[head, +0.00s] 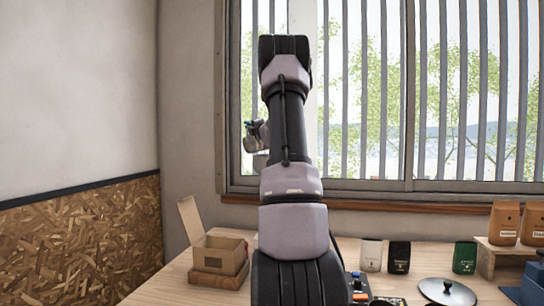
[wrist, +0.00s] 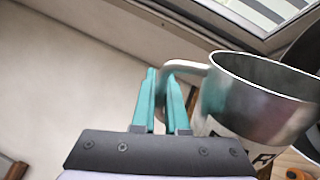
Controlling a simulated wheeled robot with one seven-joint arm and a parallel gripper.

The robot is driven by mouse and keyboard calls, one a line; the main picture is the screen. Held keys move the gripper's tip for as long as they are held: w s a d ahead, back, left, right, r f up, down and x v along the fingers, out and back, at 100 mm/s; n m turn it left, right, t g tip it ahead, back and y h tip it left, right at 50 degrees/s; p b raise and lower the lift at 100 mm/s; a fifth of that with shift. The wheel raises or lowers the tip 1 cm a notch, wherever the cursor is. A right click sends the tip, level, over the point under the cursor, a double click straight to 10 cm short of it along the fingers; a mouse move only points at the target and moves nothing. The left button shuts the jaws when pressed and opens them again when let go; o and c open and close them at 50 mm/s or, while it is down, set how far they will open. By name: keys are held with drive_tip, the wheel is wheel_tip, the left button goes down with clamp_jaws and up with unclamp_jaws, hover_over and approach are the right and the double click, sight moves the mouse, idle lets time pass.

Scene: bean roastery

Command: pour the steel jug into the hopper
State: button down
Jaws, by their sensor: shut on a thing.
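The steel jug (wrist: 262,98) is at the right of the wrist view, with its open rim showing and its body tilted in the picture. Its looped handle (wrist: 186,66) lies at the teal fingers of my gripper (wrist: 162,80), which are shut on it. In the head view my arm covers most of the middle, and only a bit of my gripper (head: 250,125) shows left of it, raised in front of the window. I cannot make out the jug's contents. I cannot identify the hopper for sure; a curved dark and steel shape (wrist: 309,48) stands behind the jug at the right edge.
On the wooden table (head: 165,292) an open cardboard box (head: 222,252) stands left of my arm. To the right are a control panel with knobs (head: 359,287), several small bags including a green one (head: 464,257), a round lid (head: 447,291) and brown bags (head: 503,222) on a riser.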

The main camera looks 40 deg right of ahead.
drive_tip(key=w+a+f+n+g+y, duration=0.15)
drive_tip(key=a+f+n, duration=0.35)
drive_tip(key=a+n, duration=0.55)
wheel_tip(320, 180, down, 11)
drive_tip(key=n+y, duration=0.1)
drive_tip(key=n, duration=0.4)
drive_tip(key=shift+w+a, duration=0.2)
drive_tip(key=shift+n, duration=0.25)
idle(0.8)
